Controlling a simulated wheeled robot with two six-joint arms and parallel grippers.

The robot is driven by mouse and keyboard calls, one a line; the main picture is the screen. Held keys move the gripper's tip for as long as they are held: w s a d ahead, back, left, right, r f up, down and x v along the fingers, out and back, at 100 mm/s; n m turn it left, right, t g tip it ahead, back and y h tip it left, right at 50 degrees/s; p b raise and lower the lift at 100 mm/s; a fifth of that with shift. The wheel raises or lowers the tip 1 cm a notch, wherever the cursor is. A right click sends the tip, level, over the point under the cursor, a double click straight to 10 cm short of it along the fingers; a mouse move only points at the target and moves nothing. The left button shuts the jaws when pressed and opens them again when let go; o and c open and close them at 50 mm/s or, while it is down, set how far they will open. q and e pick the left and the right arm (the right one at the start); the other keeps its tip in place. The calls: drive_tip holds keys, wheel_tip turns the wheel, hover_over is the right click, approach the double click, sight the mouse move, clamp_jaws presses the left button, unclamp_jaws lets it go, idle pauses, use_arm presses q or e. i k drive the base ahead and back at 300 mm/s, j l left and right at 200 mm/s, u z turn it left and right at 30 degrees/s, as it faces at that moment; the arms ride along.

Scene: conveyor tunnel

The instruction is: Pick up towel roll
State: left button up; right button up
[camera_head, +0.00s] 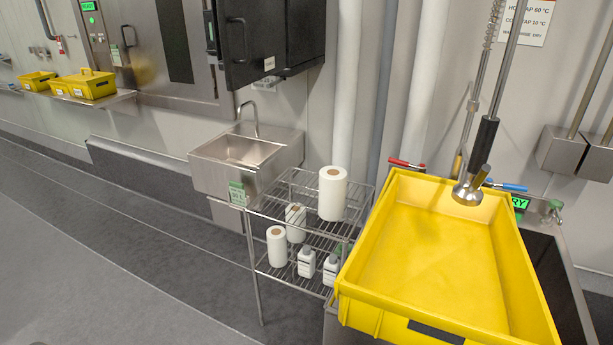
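A white towel roll (332,193) stands upright on the top shelf of a wire rack (291,207), at the middle of the head view. Two more white rolls with brown cores stand on the shelf below, one at the front left (277,246) and one behind it (295,223), partly hidden by the rack's wires. Neither of my grippers shows in this view.
A large empty yellow crate (421,260) sits right of the rack, with a hanging spray nozzle (468,190) over its back edge. White bottles (306,262) stand low on the rack. A steel sink (245,163) is behind left. The floor at left is clear.

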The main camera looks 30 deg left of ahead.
sight(332, 179)
drive_tip(key=i+j, duration=0.15)
drive_tip(key=j, duration=0.2)
drive_tip(key=i+j, duration=0.1)
drive_tip(key=j, duration=0.3)
drive_tip(key=i+j, duration=0.15)
drive_tip(key=j, duration=0.2)
drive_tip(key=i+j, duration=0.1)
drive_tip(key=j, duration=0.25)
drive_tip(key=i+j, duration=0.15)
drive_tip(key=j, duration=0.25)
drive_tip(key=i+j, duration=0.15)
drive_tip(key=j, duration=0.2)
drive_tip(key=i+j, duration=0.1)
drive_tip(key=j, duration=0.3)
drive_tip(key=u, duration=0.05)
